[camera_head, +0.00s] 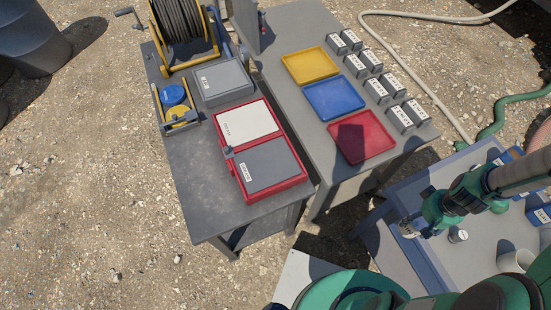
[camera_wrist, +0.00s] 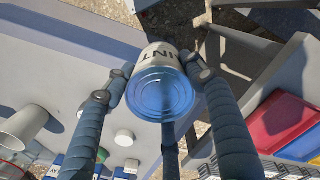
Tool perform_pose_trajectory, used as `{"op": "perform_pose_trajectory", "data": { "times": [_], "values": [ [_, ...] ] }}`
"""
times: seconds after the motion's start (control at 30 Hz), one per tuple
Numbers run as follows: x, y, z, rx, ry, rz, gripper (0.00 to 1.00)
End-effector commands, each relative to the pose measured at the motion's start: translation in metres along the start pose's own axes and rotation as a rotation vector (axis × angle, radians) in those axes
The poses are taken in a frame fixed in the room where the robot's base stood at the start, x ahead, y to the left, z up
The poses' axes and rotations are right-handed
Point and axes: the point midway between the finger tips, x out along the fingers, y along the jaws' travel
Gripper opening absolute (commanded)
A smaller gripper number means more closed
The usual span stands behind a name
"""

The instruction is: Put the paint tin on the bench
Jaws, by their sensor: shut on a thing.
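In the head view my gripper (camera_head: 408,228) is at the left edge of the blue-grey table at the right, with the tin (camera_head: 406,231) small and partly hidden. I cannot tell whether the tin touches that table. A dark grey bench (camera_head: 203,205) stands at the left, with a bare front part. A second grey bench (camera_head: 318,148) stands beside it.
The dark bench holds a hose reel (camera_head: 182,28), a grey case (camera_head: 224,82) and a red case (camera_head: 262,150). The second bench holds yellow, blue and red trays (camera_head: 362,137) and several small labelled boxes. A small lidded jar (camera_head: 458,236) and a cup (camera_head: 515,261) stand on the right table (camera_head: 480,265).

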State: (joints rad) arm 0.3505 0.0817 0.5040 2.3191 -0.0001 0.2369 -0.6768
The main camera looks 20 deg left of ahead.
Motion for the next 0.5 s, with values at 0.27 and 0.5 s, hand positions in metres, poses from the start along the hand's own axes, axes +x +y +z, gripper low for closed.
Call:
{"op": "perform_pose_trajectory", "data": {
  "times": [0.27,0.5],
  "values": [
    [0.0,0.0,-0.006,-0.014,0.001,0.001,0.08],
    [0.001,-0.005,-0.034,-0.084,0.001,0.001,0.08]
  ]
}}
